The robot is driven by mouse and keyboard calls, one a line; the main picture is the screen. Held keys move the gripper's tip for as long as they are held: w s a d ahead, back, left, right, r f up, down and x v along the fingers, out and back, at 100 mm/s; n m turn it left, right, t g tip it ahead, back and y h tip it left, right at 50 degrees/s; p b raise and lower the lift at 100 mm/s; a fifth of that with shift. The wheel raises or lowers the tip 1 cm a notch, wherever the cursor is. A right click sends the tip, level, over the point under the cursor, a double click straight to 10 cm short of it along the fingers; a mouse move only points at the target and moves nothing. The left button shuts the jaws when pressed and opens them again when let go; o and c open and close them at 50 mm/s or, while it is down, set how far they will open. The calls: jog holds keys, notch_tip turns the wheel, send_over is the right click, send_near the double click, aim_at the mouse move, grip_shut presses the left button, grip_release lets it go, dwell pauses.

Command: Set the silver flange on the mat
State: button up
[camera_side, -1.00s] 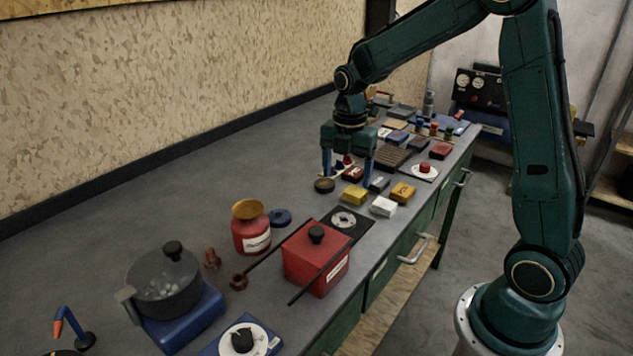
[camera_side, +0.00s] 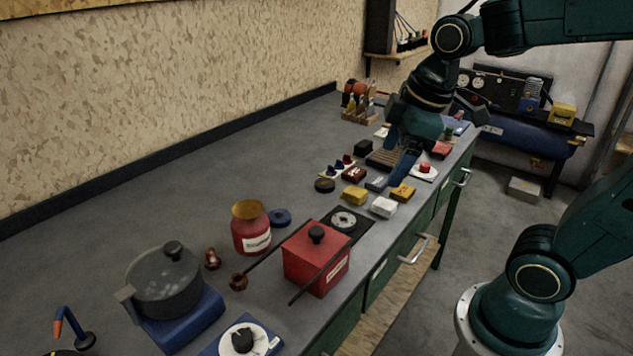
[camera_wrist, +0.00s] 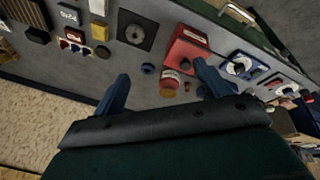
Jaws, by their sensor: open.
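The silver flange (camera_side: 343,219), a round metallic disc with a centre hole, lies flat on the dark square mat (camera_side: 355,231) beside the red pot. In the wrist view the flange (camera_wrist: 135,34) sits near the middle of the dark mat (camera_wrist: 149,28). My gripper (camera_side: 402,170) is tilted over the right part of the bench, beyond the flange and apart from it. In the wrist view my gripper (camera_wrist: 160,74) has its two blue fingers wide apart with nothing between them.
A red lidded pot (camera_side: 318,262) with long dark bars stands close to the mat. A red jar (camera_side: 251,232), a blue ring (camera_side: 281,217), a white block (camera_side: 383,207) and a yellow block (camera_side: 355,196) are nearby. The bench's left side along the wall is clear.

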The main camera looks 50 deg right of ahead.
jog(key=s+a+m+t, duration=0.1)
jog(key=s+a+m, duration=0.1)
jog(key=s+m, duration=0.5)
jog(key=shift+s+r+t, duration=0.2)
jog(key=shift+s+t, duration=0.2)
jog(key=shift+c, duration=0.2)
